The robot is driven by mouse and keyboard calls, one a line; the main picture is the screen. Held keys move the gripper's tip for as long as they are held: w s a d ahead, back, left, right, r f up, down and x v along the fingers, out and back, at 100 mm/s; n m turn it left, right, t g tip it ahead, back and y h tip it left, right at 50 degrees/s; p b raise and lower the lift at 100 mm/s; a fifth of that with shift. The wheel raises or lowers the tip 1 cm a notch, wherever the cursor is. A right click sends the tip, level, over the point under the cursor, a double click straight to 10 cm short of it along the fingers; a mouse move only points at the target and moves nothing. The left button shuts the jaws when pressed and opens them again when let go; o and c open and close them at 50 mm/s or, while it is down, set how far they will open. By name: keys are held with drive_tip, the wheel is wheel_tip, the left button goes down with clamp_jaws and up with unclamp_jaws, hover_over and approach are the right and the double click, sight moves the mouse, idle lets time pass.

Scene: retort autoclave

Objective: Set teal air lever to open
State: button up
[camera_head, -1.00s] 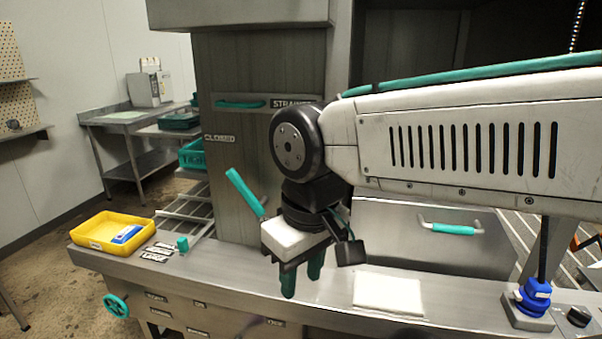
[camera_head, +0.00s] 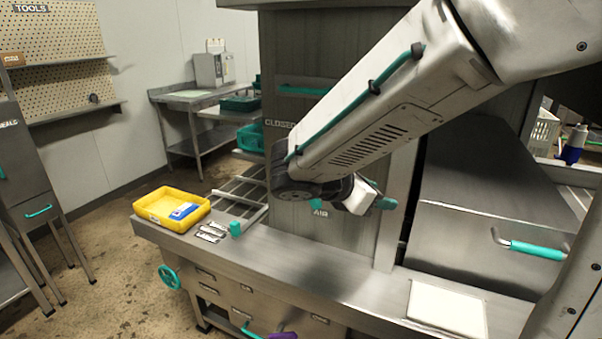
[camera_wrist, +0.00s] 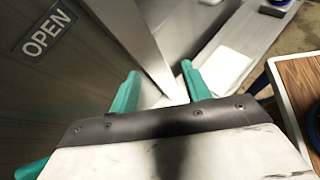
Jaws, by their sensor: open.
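The teal air lever is mostly hidden behind my arm in the head view. Only a small teal piece (camera_head: 316,203) shows just above the AIR label (camera_head: 320,213) on the upright steel panel. My gripper (camera_head: 383,198) is right of that label, in front of the panel, its teal fingers partly hidden by the wrist. In the wrist view my gripper (camera_wrist: 160,71) is open with nothing between its fingers. An OPEN label (camera_wrist: 48,33) is on the panel at upper left. A teal piece at the lower left edge may be the lever; I cannot tell.
A CLOSED label (camera_head: 281,124) is left of my arm. A yellow bin (camera_head: 155,220) with a blue item stands at the bench's left end. A white pad (camera_head: 448,308) lies on the bench at right. A large steel door with a teal handle (camera_head: 537,250) is behind it.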

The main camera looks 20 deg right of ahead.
drive_tip(key=w+a+f+n+t, duration=0.4)
drive_tip(key=w+a+n+t, duration=0.7)
drive_tip(key=w+a+n, duration=0.4)
drive_tip(key=x, duration=0.8)
drive_tip(key=shift+d+r+n+h, duration=0.15)
drive_tip(key=shift+d+n+h, duration=0.15)
drive_tip(key=shift+d, duration=0.2)
clamp_jaws()
